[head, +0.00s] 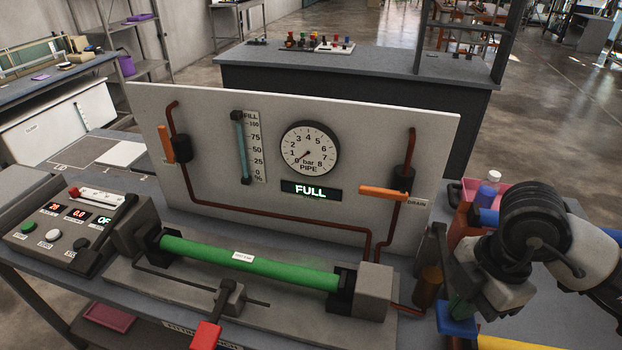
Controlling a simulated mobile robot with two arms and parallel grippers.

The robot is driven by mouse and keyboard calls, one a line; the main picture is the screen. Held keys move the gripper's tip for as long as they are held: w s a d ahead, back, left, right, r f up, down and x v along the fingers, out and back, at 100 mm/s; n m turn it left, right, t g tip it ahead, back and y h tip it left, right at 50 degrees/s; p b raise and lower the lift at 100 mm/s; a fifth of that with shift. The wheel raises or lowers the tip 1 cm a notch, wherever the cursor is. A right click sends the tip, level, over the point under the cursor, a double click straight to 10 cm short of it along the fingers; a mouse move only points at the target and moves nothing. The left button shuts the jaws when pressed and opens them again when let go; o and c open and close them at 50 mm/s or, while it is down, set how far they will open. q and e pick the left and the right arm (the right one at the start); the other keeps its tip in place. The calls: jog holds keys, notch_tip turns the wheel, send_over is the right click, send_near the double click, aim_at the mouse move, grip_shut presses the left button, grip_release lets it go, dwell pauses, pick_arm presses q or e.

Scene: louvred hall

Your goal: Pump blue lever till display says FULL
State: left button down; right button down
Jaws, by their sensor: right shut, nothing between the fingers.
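The display (311,191) on the white panel reads FULL in lit letters. The fill tube (241,148) beside its percent scale looks blue up to near the top. The round bar gauge (309,148) has its needle near 0. A blue piece (455,319) shows at the lower right, just below my right gripper; I cannot tell whether it is the lever's handle. My right gripper (466,287) is shut and empty, to the right of the bench rig. Whether it touches the blue piece is unclear. My left gripper is out of view.
A green pipe (248,263) lies clamped on the bench. A red handle (206,335) sticks out in front. Orange valve handles (384,193) are on the panel. A brown bottle (428,287) and a pink tray (513,183) crowd the right side.

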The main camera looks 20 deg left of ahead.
jog(key=shift+r, duration=0.75)
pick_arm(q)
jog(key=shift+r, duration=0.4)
pick_arm(e)
jog(key=shift+f, duration=0.1)
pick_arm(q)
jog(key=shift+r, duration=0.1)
